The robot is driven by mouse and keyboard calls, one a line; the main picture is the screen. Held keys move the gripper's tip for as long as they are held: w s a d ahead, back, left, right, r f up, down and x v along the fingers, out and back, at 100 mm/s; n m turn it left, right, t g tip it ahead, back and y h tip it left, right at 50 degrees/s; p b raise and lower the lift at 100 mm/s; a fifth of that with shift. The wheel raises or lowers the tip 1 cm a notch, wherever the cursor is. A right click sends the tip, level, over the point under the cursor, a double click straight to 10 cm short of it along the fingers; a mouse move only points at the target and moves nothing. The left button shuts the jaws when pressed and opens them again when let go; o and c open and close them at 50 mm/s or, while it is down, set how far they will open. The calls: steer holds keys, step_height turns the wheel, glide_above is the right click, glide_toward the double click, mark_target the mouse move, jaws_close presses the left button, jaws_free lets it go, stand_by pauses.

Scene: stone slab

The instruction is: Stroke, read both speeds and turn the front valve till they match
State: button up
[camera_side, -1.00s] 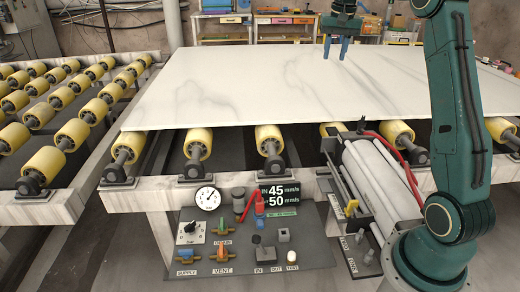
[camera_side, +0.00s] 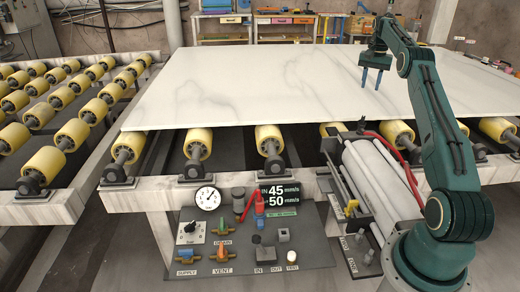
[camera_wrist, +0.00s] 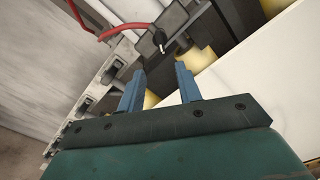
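My gripper (camera_side: 371,84) is open and empty above the white stone slab (camera_side: 250,85). Its two blue fingers (camera_wrist: 160,75) point down, apart, in the wrist view. The speed display (camera_side: 278,196) reads 45 mm/s beside "IN" and 50 mm/s below; the lower label is partly covered, and a green strip is too small to read. The grey cylinder (camera_side: 378,180) lies right of the panel, with a yellow knob (camera_side: 351,207) at its near end and a dark knob (camera_side: 361,124) at its far end. A black knob on a grey block (camera_wrist: 159,40) shows beyond the fingers.
The control panel (camera_side: 215,268) carries a round gauge (camera_side: 207,198), SUPPLY (camera_side: 187,257), VENT and DRAIN valves, a dial, and IN and OUT controls. A red hose (camera_side: 408,168) runs along the cylinder's right side; red hose also shows in the wrist view (camera_wrist: 110,32). Yellow rollers (camera_side: 269,138) line the slab's near edge.

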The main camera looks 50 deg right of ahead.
mark_target(363, 117)
steer(key=shift+f, duration=0.2)
steer(key=shift+f, duration=6.7)
steer(key=shift+c, duration=0.2)
jaws_close()
